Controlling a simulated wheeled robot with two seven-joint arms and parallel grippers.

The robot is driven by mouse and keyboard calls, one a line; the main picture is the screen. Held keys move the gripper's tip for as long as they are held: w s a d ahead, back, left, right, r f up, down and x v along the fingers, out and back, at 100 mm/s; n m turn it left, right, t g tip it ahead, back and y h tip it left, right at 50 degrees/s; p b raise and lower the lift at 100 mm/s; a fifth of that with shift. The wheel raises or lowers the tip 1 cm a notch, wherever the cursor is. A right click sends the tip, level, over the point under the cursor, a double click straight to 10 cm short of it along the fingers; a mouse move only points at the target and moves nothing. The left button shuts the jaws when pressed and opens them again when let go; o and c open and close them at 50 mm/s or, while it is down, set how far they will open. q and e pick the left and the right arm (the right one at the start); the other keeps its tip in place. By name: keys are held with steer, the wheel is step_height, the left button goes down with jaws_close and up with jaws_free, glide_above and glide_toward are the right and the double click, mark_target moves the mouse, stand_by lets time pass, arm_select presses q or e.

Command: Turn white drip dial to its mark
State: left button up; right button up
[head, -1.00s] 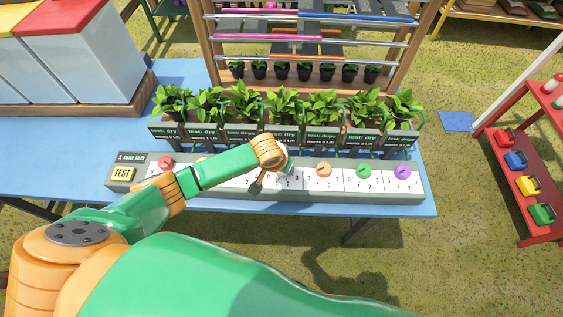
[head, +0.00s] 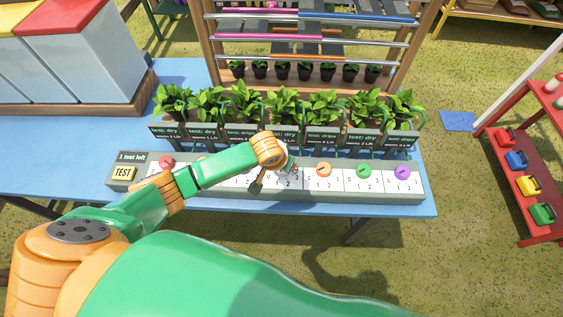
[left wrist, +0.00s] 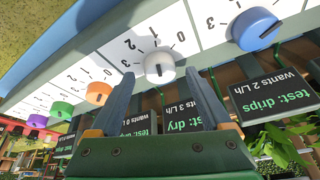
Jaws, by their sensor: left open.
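The white drip dial (left wrist: 159,67) sits on the panel (left wrist: 95,58) in the left wrist view, with 0, 1, 2 and 3 printed around it. It carries a short dark mark, whose exact heading I cannot tell. My left gripper (left wrist: 160,75) is open, one finger on each side of the dial. I cannot tell whether the fingers touch it. A sign (left wrist: 183,117) just beyond it reads "test: dry, wants 3 L/h". In the head view my left wrist and gripper hide most of this dial. My right gripper is in neither view.
Neighbouring dials are blue (left wrist: 255,28), orange (left wrist: 98,93), green (head: 364,170) and purple (head: 402,171). A yellow TEST button (head: 122,173) is at the panel's left end, by "1 test left". Potted plants (head: 283,104) stand close behind the panel on the blue table (head: 75,160).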

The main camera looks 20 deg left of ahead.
mark_target(279, 180)
arm_select(q)
steer(key=v, duration=0.5)
steer(key=shift+r, duration=0.1)
steer(key=shift+s+r, duration=0.1)
steer(key=shift+r, duration=0.15)
steer(key=shift+d, duration=0.1)
